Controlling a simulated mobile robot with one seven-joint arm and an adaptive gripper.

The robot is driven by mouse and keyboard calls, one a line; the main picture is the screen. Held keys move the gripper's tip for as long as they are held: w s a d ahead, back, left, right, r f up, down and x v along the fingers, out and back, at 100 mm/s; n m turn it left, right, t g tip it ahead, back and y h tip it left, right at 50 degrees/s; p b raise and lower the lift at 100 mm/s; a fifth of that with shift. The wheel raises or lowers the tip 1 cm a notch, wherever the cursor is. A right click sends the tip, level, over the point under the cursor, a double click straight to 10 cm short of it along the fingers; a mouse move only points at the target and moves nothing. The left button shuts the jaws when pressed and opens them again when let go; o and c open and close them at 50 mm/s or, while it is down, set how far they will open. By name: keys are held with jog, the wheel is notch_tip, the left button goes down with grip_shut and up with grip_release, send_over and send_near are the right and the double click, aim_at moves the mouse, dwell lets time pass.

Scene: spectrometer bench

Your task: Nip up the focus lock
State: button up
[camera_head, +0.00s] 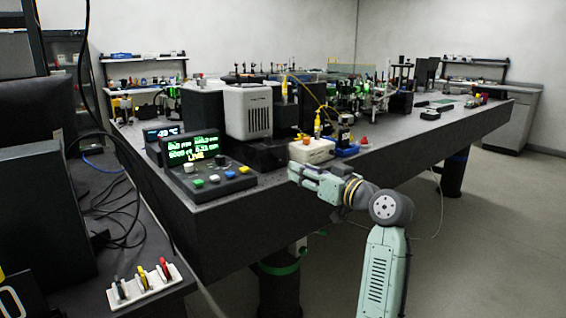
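My gripper (297,172) is at the front edge of the dark bench, pointing left, just in front of a small white box (313,149). The fingers are small and seen from the side, so I cannot tell whether they are open or shut. I cannot tell whether they touch the box. A blue-based unit (346,151) with a dark upper part stands just right of the white box. A small yellow fitting (317,128) rises behind the box. I cannot make out which part is the focus lock; it may be too small or hidden.
A control console (205,178) with a lit green display stands left of my gripper. A grey vented housing (248,111) is behind it. The dark bench (222,217) carries crowded optics further back. A white tool holder (143,286) stands at lower left. Floor at right is clear.

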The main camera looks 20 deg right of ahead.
aim_at(279, 160)
jog(key=p+x, duration=0.1)
jog(key=x, duration=0.7)
jog(key=shift+w+a, duration=0.1)
jog(key=shift+w, duration=0.1)
jog(key=shift+c, duration=0.6)
grip_shut()
